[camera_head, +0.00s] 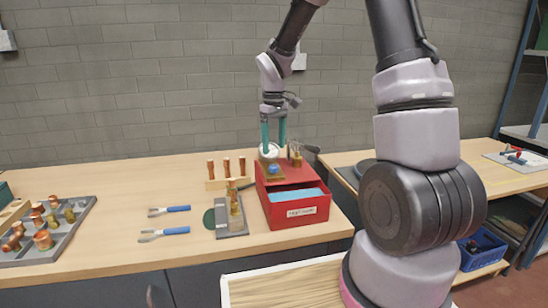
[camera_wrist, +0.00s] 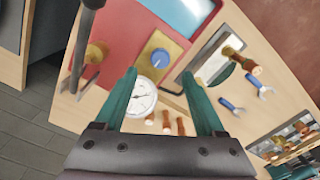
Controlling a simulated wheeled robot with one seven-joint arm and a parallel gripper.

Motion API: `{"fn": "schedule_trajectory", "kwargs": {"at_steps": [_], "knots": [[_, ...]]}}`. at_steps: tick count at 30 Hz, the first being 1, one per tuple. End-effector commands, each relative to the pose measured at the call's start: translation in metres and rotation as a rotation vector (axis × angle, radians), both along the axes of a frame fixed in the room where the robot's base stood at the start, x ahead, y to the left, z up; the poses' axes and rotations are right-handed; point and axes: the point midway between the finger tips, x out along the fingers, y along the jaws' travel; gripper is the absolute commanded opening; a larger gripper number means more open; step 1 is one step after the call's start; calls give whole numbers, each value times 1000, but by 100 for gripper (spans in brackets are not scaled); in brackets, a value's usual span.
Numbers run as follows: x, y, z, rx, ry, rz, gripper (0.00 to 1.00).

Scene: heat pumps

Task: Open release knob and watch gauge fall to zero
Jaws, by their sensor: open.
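The release knob is a round blue knob (camera_head: 274,169) on a brass block on top of the red box (camera_head: 309,216). In the wrist view the blue knob (camera_wrist: 160,58) lies just beyond and between my fingertips. A round white gauge (camera_wrist: 141,97) stands beside the brass block, close to my left-hand finger; a dark needle shows, but its reading is too small to tell. The gauge (camera_head: 268,151) is partly hidden by my fingers in the head view. My gripper (camera_head: 273,147) points down above the block, its teal fingers apart with nothing held between them (camera_wrist: 160,77).
A brass fitting with a dark handle (camera_head: 296,158) stands right of the knob. Copper pieces (camera_head: 226,167), a grey tray with a copper-and-brass piece (camera_head: 232,232) and blue-handled tools (camera_head: 170,210) lie left of the box. The bench front between them is clear.

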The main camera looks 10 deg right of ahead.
Motion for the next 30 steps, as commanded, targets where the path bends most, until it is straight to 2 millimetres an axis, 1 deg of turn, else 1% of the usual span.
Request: {"fn": "schedule_trajectory", "kwargs": {"at_steps": [1, 3, 7, 11, 19, 22, 23, 26, 29, 30], "knots": [[1, 0, 10, 0, -4, 0, 72], [0, 0, 22, 1, -3, -1, 72], [1, 0, 36, 0, -2, 1, 72], [0, 0, 41, 0, 0, 0, 72], [0, 0, 41, 0, 0, 0, 72], [-3, -2, 48, 2, -12, -16, 72], [-6, -3, 53, 3, -20, -27, 72], [-20, -10, 78, 14, -66, -93, 72], [-43, -19, 110, 37, -131, -193, 72], [-54, -23, 123, 52, -160, -239, 72]]}}
